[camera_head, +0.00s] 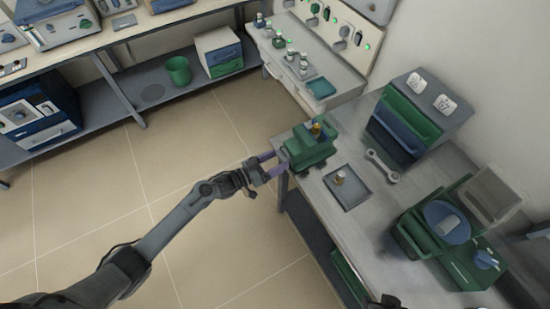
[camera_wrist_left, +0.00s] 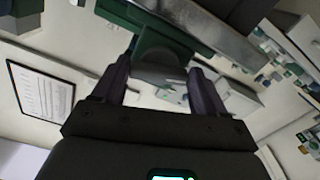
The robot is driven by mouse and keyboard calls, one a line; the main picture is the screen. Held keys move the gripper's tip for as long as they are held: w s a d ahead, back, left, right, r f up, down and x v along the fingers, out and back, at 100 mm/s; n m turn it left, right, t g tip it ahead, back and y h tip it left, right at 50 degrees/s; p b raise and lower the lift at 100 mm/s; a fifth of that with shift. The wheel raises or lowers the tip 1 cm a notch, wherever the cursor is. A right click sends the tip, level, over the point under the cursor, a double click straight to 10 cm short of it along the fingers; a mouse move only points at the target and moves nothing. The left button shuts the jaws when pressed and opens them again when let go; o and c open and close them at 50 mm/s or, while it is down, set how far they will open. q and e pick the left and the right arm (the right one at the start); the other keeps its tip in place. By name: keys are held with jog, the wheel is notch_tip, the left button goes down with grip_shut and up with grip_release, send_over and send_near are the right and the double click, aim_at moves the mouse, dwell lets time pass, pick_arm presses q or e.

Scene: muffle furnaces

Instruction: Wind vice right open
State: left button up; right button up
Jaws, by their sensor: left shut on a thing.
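The green vice (camera_head: 308,148) stands at the near left corner of the right-hand bench, with a small brass-coloured piece (camera_head: 317,129) at its top. My left gripper (camera_head: 276,163) reaches in from the left and is shut on the vice's handle side, at the bench edge. In the left wrist view the vice (camera_wrist_left: 155,40) is above and between the fingers of my left gripper (camera_wrist_left: 164,72). The handle itself is mostly hidden by the fingers, so its angle cannot be told.
A side shelf (camera_head: 318,62) holds bottles. The tiled floor left of the bench is clear.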

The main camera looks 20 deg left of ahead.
pick_arm(q)
jog(key=n+p, duration=0.1)
jog(key=n, duration=0.3)
jog(key=shift+r+n+p, duration=0.15)
jog(key=shift+n+p, duration=0.15)
jog(key=shift+p, duration=0.1)
jog(key=shift+d+n+p, duration=0.1)
jog(key=shift+n+p, duration=0.4)
jog(key=shift+n, duration=1)
jog(key=o, duration=1.1)
jog(key=shift+s, duration=0.1)
jog(key=shift+c, duration=0.2)
jog(key=p+v, duration=0.1)
jog(key=v, duration=0.9)
jog(key=shift+s+a, duration=0.3)
